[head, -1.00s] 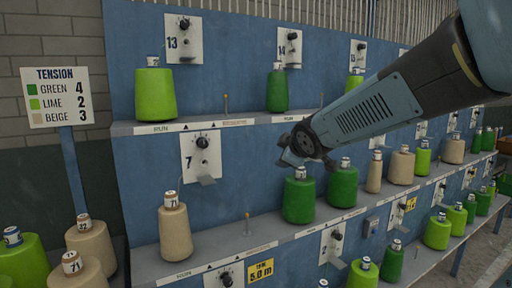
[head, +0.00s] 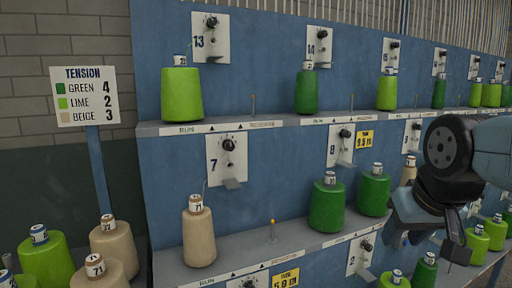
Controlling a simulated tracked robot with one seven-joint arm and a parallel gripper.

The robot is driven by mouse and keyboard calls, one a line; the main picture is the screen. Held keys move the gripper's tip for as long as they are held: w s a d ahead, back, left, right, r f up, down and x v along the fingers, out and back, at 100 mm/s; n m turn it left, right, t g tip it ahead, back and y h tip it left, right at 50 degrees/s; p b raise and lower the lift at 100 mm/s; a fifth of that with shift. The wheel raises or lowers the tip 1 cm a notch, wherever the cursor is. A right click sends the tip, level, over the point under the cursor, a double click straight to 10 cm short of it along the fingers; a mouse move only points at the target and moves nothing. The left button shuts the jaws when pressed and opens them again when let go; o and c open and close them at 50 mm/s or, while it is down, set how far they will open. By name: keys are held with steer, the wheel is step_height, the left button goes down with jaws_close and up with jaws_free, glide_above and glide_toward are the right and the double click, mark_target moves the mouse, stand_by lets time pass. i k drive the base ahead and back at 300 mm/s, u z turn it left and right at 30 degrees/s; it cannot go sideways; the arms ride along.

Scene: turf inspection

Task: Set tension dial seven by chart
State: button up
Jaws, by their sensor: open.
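Tension dial seven (head: 228,145) is a black knob on a white plate marked 7, on the blue rack's middle row. A beige cone (head: 198,232) stands on the shelf just below and left of it. The tension chart (head: 84,96) at the left reads green 4, lime 2, beige 3. The dial's own setting is too small to read. My gripper (head: 430,240) is at the right, in front of the lower shelf, well apart from dial seven. It is open and I see nothing in it.
Two green cones (head: 327,204) stand right of dial seven on the same shelf, with an orange-tipped peg (head: 273,231) before them. Lime and green cones line the upper shelf. Loose cones (head: 113,242) stand at lower left. The space before dial seven is clear.

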mark_target(229, 146)
steer(key=z, duration=0.85)
steer(key=k, duration=1.4)
steer(key=u, duration=1.2)
steer(key=i, duration=1)
steer(key=z, duration=0.05)
